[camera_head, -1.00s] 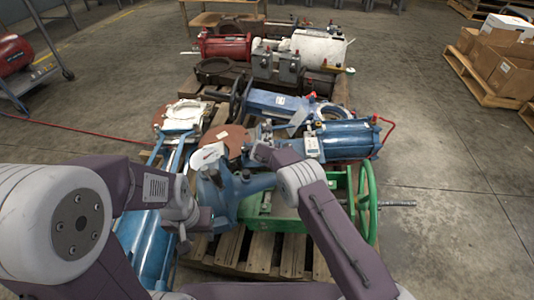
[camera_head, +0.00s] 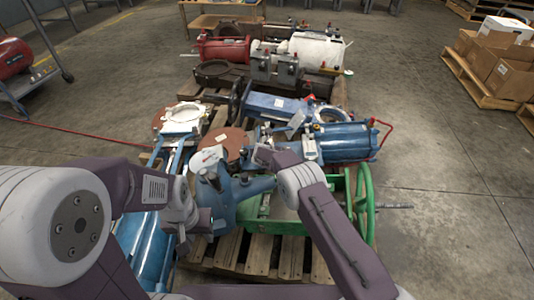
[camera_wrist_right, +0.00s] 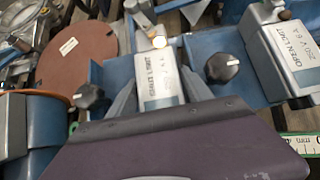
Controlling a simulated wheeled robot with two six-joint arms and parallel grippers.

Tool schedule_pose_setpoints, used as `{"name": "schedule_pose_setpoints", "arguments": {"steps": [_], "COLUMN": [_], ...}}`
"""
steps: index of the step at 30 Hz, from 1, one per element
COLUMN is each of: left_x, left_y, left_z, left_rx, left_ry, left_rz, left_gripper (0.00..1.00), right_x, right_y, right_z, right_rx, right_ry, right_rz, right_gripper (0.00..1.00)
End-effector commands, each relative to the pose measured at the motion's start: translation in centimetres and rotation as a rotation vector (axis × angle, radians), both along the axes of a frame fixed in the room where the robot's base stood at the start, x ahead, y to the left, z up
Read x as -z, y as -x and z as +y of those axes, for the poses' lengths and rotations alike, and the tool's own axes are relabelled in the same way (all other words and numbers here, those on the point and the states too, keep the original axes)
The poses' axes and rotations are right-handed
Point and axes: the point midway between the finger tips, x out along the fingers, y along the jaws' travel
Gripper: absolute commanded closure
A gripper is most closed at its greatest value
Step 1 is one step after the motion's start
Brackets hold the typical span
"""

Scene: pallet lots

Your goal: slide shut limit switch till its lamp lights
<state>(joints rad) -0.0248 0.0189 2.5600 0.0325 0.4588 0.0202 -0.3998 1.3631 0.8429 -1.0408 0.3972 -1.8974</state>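The shut limit switch is a pale box (camera_wrist_right: 158,78) labelled "SHUT LIMIT" in the right wrist view. The lamp (camera_wrist_right: 160,41) at its far end glows orange-white. My right gripper (camera_wrist_right: 160,92) has one finger on each side of the box, and both fingers appear to touch it. In the head view my right gripper (camera_head: 260,154) is over the blue valve parts, and its fingers are hard to make out. My left gripper (camera_head: 186,238) points down beside the blue equipment at the near left; its fingers are too small to judge.
A second box (camera_wrist_right: 297,52) labelled "OPEN LIMIT" stands to the right, its lamp (camera_wrist_right: 285,15) dull. Black knobs (camera_wrist_right: 222,68) (camera_wrist_right: 89,97) flank the shut limit box. A brown disc (camera_wrist_right: 77,60) lies left. A green handwheel (camera_head: 364,205) stands near my right arm.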

Motion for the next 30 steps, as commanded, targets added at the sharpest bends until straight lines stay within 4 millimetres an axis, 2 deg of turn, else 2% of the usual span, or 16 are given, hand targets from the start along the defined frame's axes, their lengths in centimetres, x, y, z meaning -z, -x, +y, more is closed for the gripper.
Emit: {"name": "schedule_pose_setpoints", "arguments": {"steps": [11,16,30], "left_x": [-0.5,-2.0,-3.6], "left_y": [0.0,0.0,0.0], "left_z": [0.0,0.0,0.0], "left_rx": [0.000,0.000,0.000], "left_ry": [0.000,0.000,0.000], "left_rz": [0.000,0.000,0.000], "left_gripper": [0.64,0.64,0.64], "right_x": [-0.6,-2.2,-6.1], "right_y": [0.3,1.7,6.0], "right_z": [0.0,0.2,0.5], "right_rx": [0.000,-0.003,-0.001], "right_ry": [0.001,0.001,0.001], "right_rz": [0.000,0.001,0.000], "right_gripper": [0.42,0.42,0.42]}}
